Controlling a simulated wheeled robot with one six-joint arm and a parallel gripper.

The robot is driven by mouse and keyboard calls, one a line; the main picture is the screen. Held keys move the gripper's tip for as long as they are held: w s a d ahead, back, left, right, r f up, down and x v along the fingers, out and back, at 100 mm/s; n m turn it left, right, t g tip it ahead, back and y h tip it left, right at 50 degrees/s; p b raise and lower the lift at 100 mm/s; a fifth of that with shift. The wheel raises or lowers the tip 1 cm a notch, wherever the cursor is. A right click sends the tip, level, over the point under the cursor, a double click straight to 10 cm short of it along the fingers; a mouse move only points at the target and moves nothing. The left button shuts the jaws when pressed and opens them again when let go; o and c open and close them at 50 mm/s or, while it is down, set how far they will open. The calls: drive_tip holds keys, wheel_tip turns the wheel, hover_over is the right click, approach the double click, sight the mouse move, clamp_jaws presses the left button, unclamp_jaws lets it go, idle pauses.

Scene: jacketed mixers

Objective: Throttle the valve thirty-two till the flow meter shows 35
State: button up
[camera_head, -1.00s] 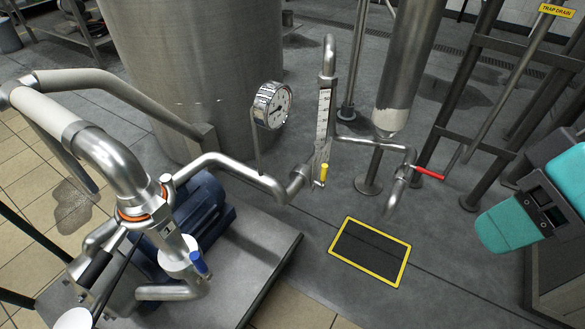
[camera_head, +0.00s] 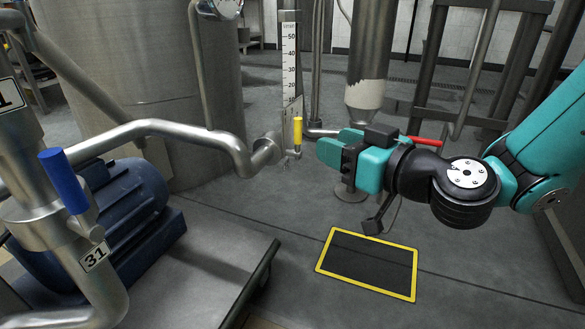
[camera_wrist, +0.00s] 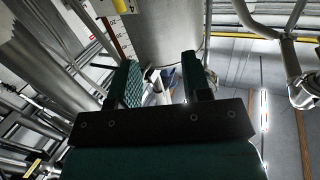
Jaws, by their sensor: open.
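The flow meter (camera_head: 290,62) is an upright white scale with numbers up to 50, in the middle of the head view. Its reading cannot be made out. A valve with a yellow handle (camera_head: 298,130) sits at its lower end, handle upright. No number 32 is legible. My gripper (camera_head: 331,145) is just right of the yellow handle, pointing left, apart from it as far as I can tell. In the wrist view my gripper's jaws (camera_wrist: 158,78) are open with nothing clearly between them. The scale (camera_wrist: 117,35) shows there beyond the left jaw.
A blue-handled valve (camera_head: 63,180) tagged 31 stands at the left by a blue motor (camera_head: 120,215). A red handle (camera_head: 427,141) lies behind my arm. A yellow-framed dark floor plate (camera_head: 368,264) lies below my gripper. A large steel tank (camera_head: 135,60) stands behind the piping.

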wheel_tip(320, 180, down, 4)
drive_tip(key=w+d+f+m+t+h+b, duration=0.1)
drive_tip(key=w+d+t+h+b, duration=0.1)
drive_tip(key=p, duration=0.9)
approach(300, 132)
drive_tip(key=shift+m+t, duration=0.3)
drive_tip(key=x, duration=0.4)
drive_tip(key=shift+a+r, duration=0.2)
drive_tip(key=x, duration=0.2)
drive_tip(key=p+x, duration=0.1)
drive_tip(key=x, duration=0.1)
drive_tip(key=f+p+x, duration=0.1)
drive_tip(key=x, duration=0.2)
drive_tip(key=shift+w+a+r, duration=0.1)
drive_tip(key=shift+w+a, duration=0.25)
drive_tip(key=shift+w, duration=0.35)
clamp_jaws()
